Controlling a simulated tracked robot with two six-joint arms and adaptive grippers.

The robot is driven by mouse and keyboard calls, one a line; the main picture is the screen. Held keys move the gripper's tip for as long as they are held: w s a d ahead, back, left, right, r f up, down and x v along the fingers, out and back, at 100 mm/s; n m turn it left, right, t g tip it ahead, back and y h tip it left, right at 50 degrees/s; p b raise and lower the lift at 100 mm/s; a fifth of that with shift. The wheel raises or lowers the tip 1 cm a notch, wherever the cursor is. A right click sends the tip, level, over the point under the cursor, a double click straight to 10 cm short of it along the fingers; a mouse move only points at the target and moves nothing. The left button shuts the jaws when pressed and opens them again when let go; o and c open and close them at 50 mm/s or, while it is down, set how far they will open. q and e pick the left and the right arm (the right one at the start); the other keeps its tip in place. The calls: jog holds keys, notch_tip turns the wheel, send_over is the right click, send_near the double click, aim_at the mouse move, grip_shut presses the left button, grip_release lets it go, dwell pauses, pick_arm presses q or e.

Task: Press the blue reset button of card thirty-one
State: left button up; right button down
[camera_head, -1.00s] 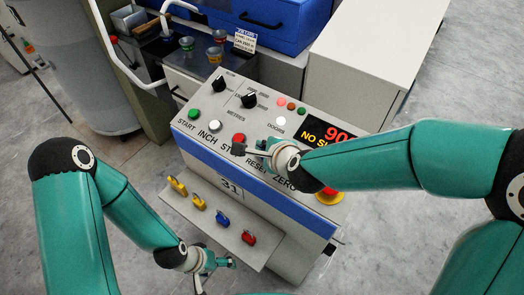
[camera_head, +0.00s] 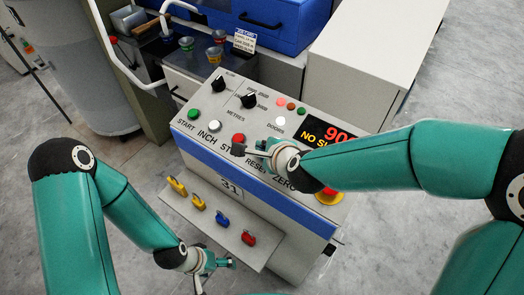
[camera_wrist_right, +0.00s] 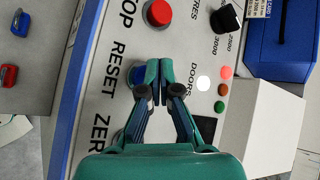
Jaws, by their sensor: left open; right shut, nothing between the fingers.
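The card's control panel (camera_head: 200,152) is a sloped grey desk with a blue stripe and the number plate 31 (camera_head: 230,187). The blue reset button (camera_wrist_right: 137,76) shows partly in the right wrist view, beside the word RESET. My right gripper (camera_head: 240,149) is shut and empty over the panel, and hides the reset button in the head view. In the right wrist view its fingertips (camera_wrist_right: 158,70) overlap the button's edge; I cannot tell whether they touch it. My left gripper (camera_head: 214,273) is open and empty, low in front of the panel.
The red stop button (camera_wrist_right: 158,12) is close to the right fingertips. Also near are the white inch button (camera_head: 215,125), green start button (camera_head: 193,114), two black knobs, indicator lamps and a red-lettered display (camera_head: 328,132). Several coloured padlocks (camera_head: 222,219) sit on the lower shelf.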

jog(key=shift+f, duration=0.3)
jog(key=shift+d+f+b, duration=0.1)
jog(key=shift+f+b, duration=0.35)
jog(key=shift+b, duration=0.35)
dwell(0.5)
jog(key=shift+r, duration=0.1)
jog(key=shift+s+r+p, duration=0.1)
jog(key=shift+r+p, duration=0.65)
jog(key=shift+r, duration=0.1)
jog(key=r+p, duration=0.3)
jog(key=s+a+r+p, duration=0.1)
jog(key=shift+r, duration=0.35)
dwell(0.7)
jog(key=shift+s, duration=0.1)
